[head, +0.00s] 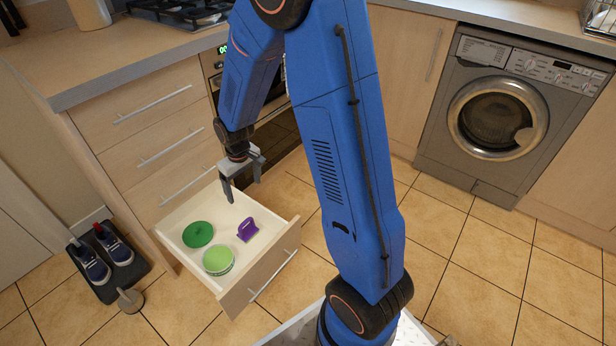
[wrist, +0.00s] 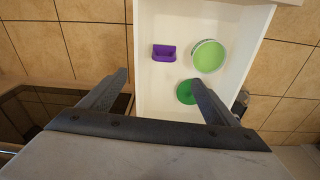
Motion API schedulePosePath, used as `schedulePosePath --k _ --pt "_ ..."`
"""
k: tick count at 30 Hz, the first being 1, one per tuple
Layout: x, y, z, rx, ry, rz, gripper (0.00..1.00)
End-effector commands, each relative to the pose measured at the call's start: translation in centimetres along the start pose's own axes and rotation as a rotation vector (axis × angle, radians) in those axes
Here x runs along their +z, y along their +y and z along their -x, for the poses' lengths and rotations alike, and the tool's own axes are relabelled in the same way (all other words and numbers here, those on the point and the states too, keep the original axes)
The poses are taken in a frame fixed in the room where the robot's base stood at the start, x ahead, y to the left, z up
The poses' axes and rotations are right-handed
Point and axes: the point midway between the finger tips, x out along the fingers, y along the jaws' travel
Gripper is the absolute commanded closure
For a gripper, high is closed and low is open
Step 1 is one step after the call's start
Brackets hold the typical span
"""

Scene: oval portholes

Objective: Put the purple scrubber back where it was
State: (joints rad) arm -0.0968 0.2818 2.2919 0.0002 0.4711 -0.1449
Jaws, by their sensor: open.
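The purple scrubber (head: 247,230) lies inside the open bottom drawer (head: 176,222), near the drawer's right side in the head view. It also shows in the wrist view (wrist: 164,53), apart from the drawer walls. My gripper (head: 240,190) is open and empty above the back part of the drawer, pointing down. In the wrist view its two fingers (wrist: 160,80) are spread wide, with the scrubber beyond them. Nothing is between the fingertips.
A dark green round item (head: 198,234) and a light green bowl (head: 218,260) share the drawer. The drawers above are closed. Shoes on a dark mat (head: 108,262) stand left of the drawer. A washing machine (head: 497,115) is at the right. Tiled floor (head: 440,240) there is clear.

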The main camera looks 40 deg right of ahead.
Motion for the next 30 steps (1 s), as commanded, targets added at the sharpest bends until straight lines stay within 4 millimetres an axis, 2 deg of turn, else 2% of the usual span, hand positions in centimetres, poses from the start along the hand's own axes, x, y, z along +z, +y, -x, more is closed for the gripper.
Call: schedulePosePath --k 1,6,15,24,30 --pt "0.4 0.1 1.9 0.003 0.016 -0.008 0.17" --pt "2.4 0.4 7.0 0.009 0.052 -0.035 0.17" --pt "7.2 0.5 15.0 0.019 0.114 -0.083 0.17" --pt "13.0 0.1 21.4 0.029 0.178 -0.129 0.17" --pt "17.4 -0.3 24.6 0.036 0.221 -0.161 0.17"
